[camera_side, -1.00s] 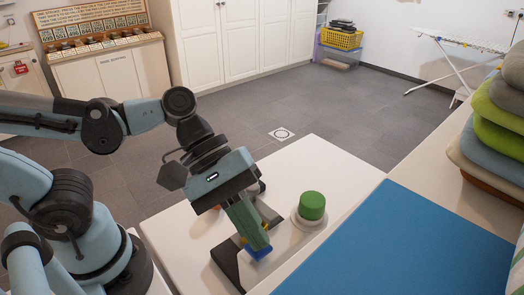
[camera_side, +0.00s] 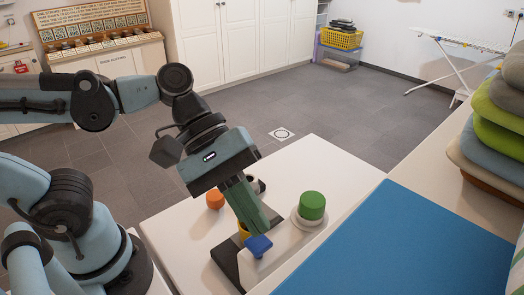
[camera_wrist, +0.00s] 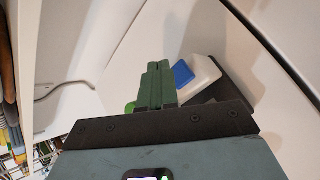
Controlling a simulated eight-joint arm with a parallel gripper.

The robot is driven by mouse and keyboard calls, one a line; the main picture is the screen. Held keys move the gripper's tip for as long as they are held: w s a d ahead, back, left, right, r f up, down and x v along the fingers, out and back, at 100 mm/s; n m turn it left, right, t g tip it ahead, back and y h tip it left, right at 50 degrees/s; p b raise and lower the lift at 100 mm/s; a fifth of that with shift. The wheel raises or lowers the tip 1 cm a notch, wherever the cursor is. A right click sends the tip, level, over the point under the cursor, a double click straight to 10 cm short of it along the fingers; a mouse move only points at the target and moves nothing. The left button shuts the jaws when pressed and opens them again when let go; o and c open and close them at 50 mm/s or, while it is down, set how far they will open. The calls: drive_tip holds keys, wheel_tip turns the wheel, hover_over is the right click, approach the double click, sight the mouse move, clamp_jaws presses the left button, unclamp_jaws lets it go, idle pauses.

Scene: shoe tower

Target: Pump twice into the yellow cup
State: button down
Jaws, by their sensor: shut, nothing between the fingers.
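A dispenser with a dark base and frame (camera_side: 226,262) and a blue top piece (camera_side: 259,246) stands on the white table. In the wrist view the blue piece (camera_wrist: 183,72) sits on a white body (camera_wrist: 205,72). A yellow thing, likely the yellow cup (camera_side: 243,229), shows only in part behind my fingers. My gripper (camera_side: 258,232) points down with its green fingers shut and empty, just above and behind the blue piece. It also shows shut in the wrist view (camera_wrist: 155,68). I cannot tell whether the fingertips touch the blue piece.
A green knob on a round white base (camera_side: 312,206) stands right of the dispenser. An orange object (camera_side: 215,199) is behind to the left. A blue mat (camera_side: 400,245) lies at the right, with stacked cushions (camera_side: 495,130) beyond. The white table's back part (camera_side: 325,160) is clear.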

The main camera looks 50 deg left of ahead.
sight(252, 238)
drive_tip(key=shift+r, duration=2.05)
idle(1.0)
wheel_tip(252, 238, up, 4)
drive_tip(key=shift+f, duration=0.1)
idle(0.4)
drive_tip(key=shift+f, duration=4.4)
drive_tip(key=shift+f, duration=0.2)
drive_tip(key=shift+f, duration=0.25)
